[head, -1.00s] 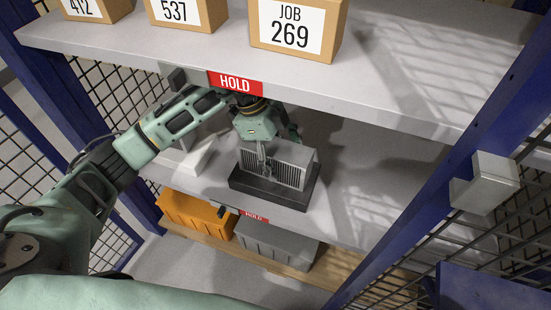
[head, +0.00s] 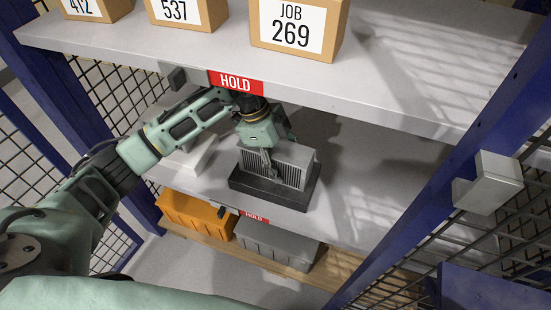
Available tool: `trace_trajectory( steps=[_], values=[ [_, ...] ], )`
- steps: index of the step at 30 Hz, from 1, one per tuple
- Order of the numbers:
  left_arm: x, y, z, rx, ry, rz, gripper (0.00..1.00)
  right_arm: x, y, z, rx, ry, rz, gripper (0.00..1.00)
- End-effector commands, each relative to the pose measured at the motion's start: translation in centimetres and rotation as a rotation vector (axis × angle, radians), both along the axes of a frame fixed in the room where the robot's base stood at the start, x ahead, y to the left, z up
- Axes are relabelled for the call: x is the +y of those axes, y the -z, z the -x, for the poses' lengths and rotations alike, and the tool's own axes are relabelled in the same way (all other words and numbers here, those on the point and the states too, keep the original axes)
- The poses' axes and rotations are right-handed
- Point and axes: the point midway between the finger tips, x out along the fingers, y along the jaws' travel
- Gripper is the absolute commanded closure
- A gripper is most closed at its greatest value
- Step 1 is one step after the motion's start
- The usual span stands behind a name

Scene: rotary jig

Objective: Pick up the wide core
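The wide core, a grey finned block (head: 292,166), sits on a black base (head: 285,193) on the middle shelf. My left gripper (head: 267,170) reaches in under the upper shelf and points down at the left half of the core. Its fingers overlap the front face of the core in the head view. I cannot tell whether they touch or grip it. My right gripper is not in view.
The upper shelf (head: 400,75) overhangs close above my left arm and carries several job boxes (head: 298,25). A white object (head: 190,157) lies left of the core. An orange bin (head: 197,215) and a grey bin (head: 275,243) stand below. The middle shelf is clear at right.

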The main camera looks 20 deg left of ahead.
Motion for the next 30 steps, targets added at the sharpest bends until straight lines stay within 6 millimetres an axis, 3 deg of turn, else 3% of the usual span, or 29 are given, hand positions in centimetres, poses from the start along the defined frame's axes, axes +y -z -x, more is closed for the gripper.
trace_trajectory(
  steps=[6,20,30],
  values=[
    [0.0,0.0,0.0,0.000,-0.001,0.000,1.00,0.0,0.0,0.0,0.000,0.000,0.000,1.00],
    [-0.1,-0.5,-0.1,-0.005,0.000,0.003,1.00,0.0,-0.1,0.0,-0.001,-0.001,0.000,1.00],
    [-0.1,-3.5,-0.2,-0.007,0.000,0.004,1.00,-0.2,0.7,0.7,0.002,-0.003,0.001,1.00]
  ],
)
